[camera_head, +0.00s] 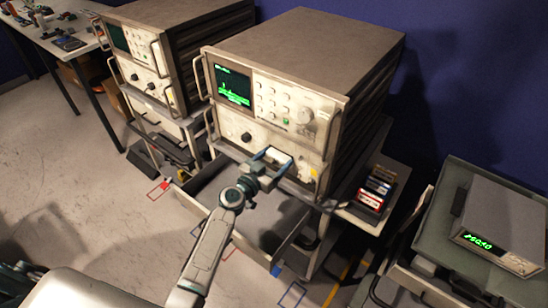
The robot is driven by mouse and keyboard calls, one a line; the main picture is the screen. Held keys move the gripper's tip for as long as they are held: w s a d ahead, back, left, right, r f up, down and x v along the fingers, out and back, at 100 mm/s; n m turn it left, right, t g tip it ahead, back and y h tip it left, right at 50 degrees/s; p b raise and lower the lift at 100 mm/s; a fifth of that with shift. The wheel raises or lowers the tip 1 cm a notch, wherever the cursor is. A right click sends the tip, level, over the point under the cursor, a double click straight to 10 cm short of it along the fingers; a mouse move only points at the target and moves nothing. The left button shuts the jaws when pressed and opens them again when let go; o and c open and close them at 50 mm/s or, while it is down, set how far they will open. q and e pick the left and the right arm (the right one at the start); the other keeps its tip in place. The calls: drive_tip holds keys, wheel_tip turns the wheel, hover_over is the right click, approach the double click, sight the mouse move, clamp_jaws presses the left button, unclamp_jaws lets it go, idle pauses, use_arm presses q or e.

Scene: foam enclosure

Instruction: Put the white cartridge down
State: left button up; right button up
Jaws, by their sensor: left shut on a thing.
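My left gripper (268,164) reaches up from the bottom of the view and is shut on a white cartridge (278,155). Only a pale strip of the cartridge shows between the two blue-grey fingers. The gripper is in front of the lower panel of the nearer instrument stack (262,141). I cannot tell whether the cartridge touches that panel. My right gripper is not in view.
A small rack (356,208) to the right of the stack holds red, blue and dark cartridges (377,187). An open drawer (240,226) is below the gripper. A grey meter (503,224) sits on a cart at right. A second stack (147,55) stands at left.

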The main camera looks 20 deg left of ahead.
use_arm(q)
drive_tip(key=shift+s, duration=0.15)
drive_tip(key=shift+f, duration=0.15)
drive_tip(key=o, duration=1.2)
drive_tip(key=shift+o, duration=0.2)
